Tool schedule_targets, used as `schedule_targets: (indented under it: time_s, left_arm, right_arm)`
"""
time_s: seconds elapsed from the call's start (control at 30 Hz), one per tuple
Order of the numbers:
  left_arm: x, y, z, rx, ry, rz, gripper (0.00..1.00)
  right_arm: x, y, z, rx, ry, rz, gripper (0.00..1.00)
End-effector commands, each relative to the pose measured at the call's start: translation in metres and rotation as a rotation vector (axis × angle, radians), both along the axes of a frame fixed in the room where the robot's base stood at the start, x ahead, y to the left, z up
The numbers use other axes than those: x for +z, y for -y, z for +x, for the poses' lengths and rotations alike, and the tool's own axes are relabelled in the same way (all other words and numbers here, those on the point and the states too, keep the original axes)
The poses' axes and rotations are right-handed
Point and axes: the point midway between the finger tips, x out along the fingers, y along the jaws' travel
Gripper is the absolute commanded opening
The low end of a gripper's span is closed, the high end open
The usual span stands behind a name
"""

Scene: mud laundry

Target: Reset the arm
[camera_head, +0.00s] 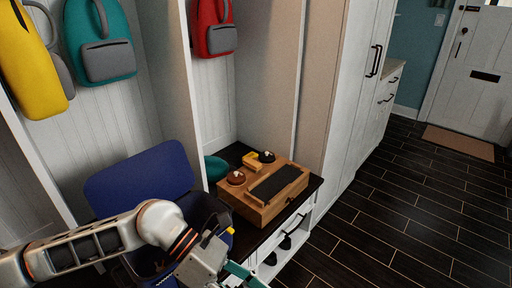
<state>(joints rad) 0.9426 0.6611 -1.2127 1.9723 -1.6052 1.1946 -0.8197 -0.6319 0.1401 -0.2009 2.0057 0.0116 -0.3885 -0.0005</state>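My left arm (150,222) comes in from the lower left. My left gripper (240,274) is at the bottom edge, in front of the bench and the blue bin. Its grey body and teal finger parts show, but the rest is cut off, so I cannot tell whether it is open. I see nothing held in the visible part. My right arm and gripper are not in view.
A blue bin (208,212) with its lid (142,181) raised stands behind my arm. A wooden box (262,212) with small shoe-care items sits on the dark bench (312,184). Backpacks hang above. The dark floor (400,215) at right is clear.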

Motion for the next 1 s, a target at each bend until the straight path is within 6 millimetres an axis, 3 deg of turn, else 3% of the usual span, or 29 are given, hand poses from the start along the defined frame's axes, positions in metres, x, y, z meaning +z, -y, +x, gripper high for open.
schedule_targets:
  time_s: [0.03,0.1,0.27,0.4,0.53,0.67,0.8,0.9,1.0]
  left_arm:
    - [0.015,0.02,-0.01,0.045,-0.088,-0.087,0.54]
    - [0.037,0.041,-0.013,0.119,-0.21,-0.199,0.54]
    - [0.084,0.068,0.0,0.315,-0.515,-0.434,0.54]
    - [0.109,0.066,0.032,0.517,-0.807,-0.615,0.54]
    - [0.107,0.045,0.071,0.724,-1.092,-0.759,0.54]
    - [0.076,0.007,0.107,0.951,-1.385,-0.881,0.54]
    - [0.013,-0.045,0.127,1.215,-1.705,-0.99,0.54]
    - [-0.044,-0.086,0.123,1.407,-1.922,-1.052,0.54]
    - [-0.1,-0.122,0.105,1.587,-2.111,-1.097,0.54]
  right_arm:
    - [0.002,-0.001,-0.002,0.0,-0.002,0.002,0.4]
    - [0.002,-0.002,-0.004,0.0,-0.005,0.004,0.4]
    - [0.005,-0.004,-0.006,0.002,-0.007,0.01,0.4]
    - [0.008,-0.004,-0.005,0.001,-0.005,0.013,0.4]
    - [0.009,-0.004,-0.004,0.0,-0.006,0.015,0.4]
    - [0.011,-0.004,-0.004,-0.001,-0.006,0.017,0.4]
    - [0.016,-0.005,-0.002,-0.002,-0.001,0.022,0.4]
    - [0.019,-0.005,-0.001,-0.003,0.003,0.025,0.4]
    - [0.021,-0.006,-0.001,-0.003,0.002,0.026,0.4]
